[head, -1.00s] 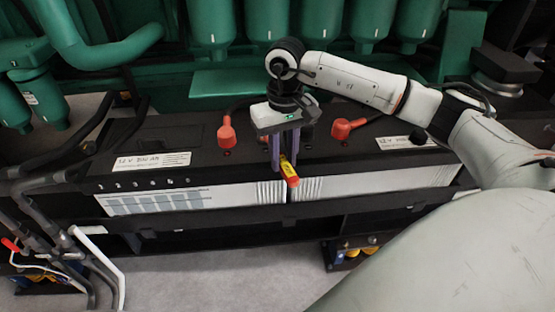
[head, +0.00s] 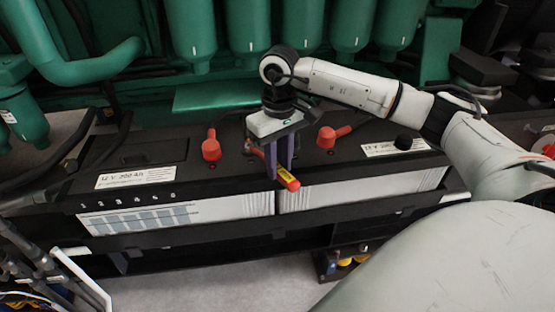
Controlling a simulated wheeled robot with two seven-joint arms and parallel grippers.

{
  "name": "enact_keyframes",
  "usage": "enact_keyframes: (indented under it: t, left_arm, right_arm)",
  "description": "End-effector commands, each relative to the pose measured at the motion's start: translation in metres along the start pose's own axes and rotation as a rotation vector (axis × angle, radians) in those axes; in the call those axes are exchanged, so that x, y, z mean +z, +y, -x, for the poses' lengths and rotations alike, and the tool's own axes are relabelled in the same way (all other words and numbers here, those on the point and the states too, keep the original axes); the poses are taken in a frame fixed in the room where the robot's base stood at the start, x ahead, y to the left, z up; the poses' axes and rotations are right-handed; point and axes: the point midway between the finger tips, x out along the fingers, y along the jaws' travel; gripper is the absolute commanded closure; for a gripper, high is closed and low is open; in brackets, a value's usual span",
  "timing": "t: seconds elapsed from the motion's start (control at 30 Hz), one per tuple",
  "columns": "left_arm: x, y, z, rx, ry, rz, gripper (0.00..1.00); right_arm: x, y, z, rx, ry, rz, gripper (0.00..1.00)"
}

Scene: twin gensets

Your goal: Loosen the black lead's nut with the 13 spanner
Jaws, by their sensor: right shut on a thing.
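My right gripper (head: 283,172) is shut on a tool with a red and yellow handle (head: 289,181), likely the 13 spanner. The handle slants toward the front right, over the seam between two batteries. The tool's jaw end is hidden behind the fingers, and its size mark cannot be read. I cannot make out the black lead's nut. My left gripper is not in view.
Red terminal boots stand on the left battery (head: 211,146) and the right one (head: 330,136), on either side of the gripper. Green engine parts (head: 225,97) rise behind. Grey and black pipes (head: 50,175) crowd the left. The floor in front (head: 210,287) is clear.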

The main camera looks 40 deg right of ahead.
Motion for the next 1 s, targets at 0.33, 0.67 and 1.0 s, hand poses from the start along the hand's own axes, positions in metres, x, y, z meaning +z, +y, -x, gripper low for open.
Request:
enact_keyframes:
  t: [0.33, 0.67, 1.0]
  left_arm:
    - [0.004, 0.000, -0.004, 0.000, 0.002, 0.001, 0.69]
    - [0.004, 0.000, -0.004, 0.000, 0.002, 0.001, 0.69]
    - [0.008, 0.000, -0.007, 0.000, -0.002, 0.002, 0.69]
  right_arm:
    - [-0.002, 0.022, 0.000, 0.005, 0.000, 0.144, 1.00]
    - [-0.002, 0.023, 0.000, 0.005, 0.000, 0.158, 1.00]
    - [-0.006, 0.043, 0.000, 0.005, 0.000, 0.306, 1.00]
